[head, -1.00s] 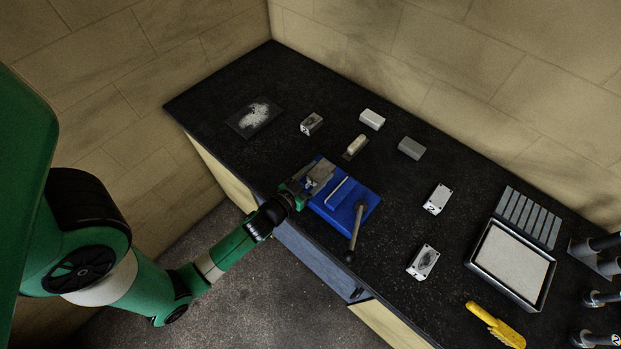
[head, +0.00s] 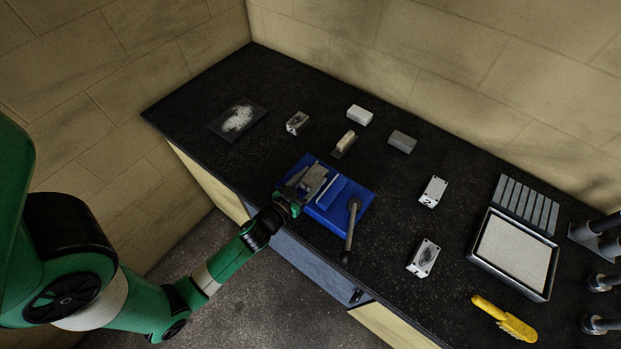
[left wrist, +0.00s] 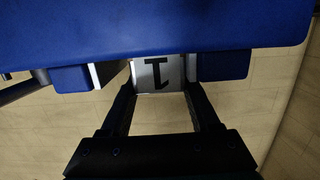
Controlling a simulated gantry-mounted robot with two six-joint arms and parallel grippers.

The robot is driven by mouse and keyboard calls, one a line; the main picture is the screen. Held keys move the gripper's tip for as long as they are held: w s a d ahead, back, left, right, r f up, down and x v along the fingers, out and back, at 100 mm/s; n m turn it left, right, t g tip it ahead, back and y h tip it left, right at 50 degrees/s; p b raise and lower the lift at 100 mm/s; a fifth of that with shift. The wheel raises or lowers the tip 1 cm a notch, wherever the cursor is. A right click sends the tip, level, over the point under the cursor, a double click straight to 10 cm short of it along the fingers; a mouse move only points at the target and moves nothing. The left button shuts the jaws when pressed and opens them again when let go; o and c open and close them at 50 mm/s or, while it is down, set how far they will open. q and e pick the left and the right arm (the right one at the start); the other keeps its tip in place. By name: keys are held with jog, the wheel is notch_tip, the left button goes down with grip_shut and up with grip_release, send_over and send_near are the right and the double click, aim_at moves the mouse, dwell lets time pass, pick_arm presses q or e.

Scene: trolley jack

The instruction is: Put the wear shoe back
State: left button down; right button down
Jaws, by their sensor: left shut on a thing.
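The blue vise (head: 357,191) stands at the front edge of the black bench, with grey metal jaws and a handle. My left gripper (head: 291,200) is at the vise's left end in the head view. In the left wrist view, its two fingers (left wrist: 158,95) are shut on a pale metal block (left wrist: 172,70) with a black mark like a 1, probably the wear shoe. The blue vise body (left wrist: 160,25) hangs across the top of that view, close to the block. I cannot tell whether the block touches the vise. My right gripper is not in view.
Two pale blocks lie right of the vise, one marked 2 (head: 433,191), one smudged (head: 423,258). Several small blocks, such as a white one (head: 360,115), lie behind it. A powdered plate (head: 257,126), framed tray (head: 476,252), slatted rack (head: 526,205) and yellow brush (head: 503,319) surround open bench.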

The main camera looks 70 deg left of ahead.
pick_arm(q)
jog(key=c, duration=0.5)
grip_release()
jog(key=o, duration=0.4)
jog(key=shift+s+d, duration=0.15)
jog(key=shift+s, duration=0.1)
jog(key=b+v, duration=0.5)
jog(key=v, duration=0.6)
jog(key=shift+w+r, duration=0.1)
jog(key=shift+r, duration=0.05)
